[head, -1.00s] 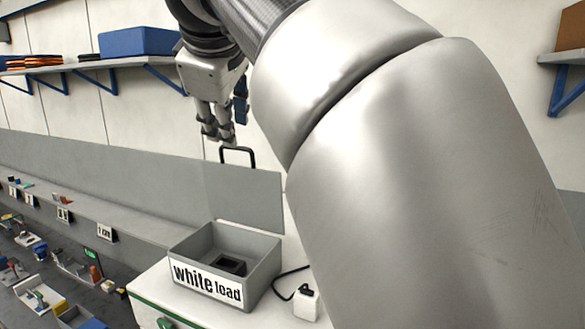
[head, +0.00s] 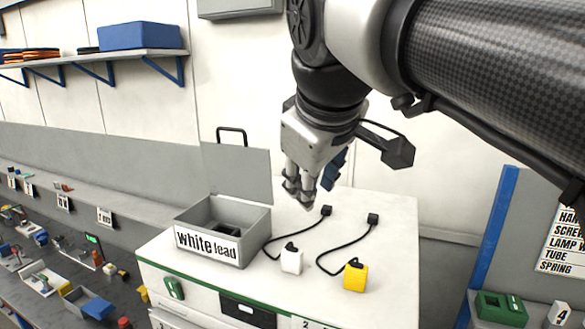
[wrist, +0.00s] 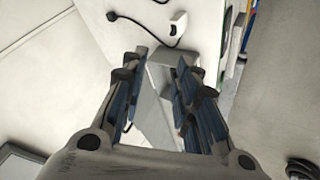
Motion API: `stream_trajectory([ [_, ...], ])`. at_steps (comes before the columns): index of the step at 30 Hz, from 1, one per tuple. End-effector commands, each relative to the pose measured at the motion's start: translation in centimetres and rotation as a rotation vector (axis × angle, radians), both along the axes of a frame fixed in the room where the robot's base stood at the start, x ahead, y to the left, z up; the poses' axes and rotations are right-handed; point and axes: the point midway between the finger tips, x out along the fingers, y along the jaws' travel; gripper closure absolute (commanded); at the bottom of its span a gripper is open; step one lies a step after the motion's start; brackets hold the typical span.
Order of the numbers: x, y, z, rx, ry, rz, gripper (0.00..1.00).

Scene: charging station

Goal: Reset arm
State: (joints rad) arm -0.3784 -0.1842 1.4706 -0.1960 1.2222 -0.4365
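My gripper (head: 308,192) hangs fingers-down above the white cabinet top, to the right of the grey box's raised lid in the head view. In the wrist view the two blue-padded fingers (wrist: 163,70) stand apart, with nothing held between them. The grey box (head: 222,246) labelled "white lead" stands on the cabinet with its lid (head: 240,172) upright and a black handle on top. A dark item (head: 215,227) lies inside the box, partly hidden by its front wall.
A white plug (head: 291,260) and a yellow plug (head: 355,277), each with a black cable, sit on the cabinet top (head: 390,215). A shelf with a blue bin (head: 140,38) is on the wall. A cluttered workbench lies at the left, and a green box (head: 500,308) at the lower right.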

Motion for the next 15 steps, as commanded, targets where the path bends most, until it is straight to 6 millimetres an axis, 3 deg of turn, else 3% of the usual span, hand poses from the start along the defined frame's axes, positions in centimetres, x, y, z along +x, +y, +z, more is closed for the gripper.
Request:
stream_trajectory([
  [1, -1.7, -2.1, -2.1, 0.035, 0.023, -0.068, 0.72],
  [6, -6.9, -6.7, -9.3, 0.167, 0.086, -0.285, 0.72],
  [15, -14.5, -10.5, -19.8, 0.336, 0.154, -0.578, 0.72],
])
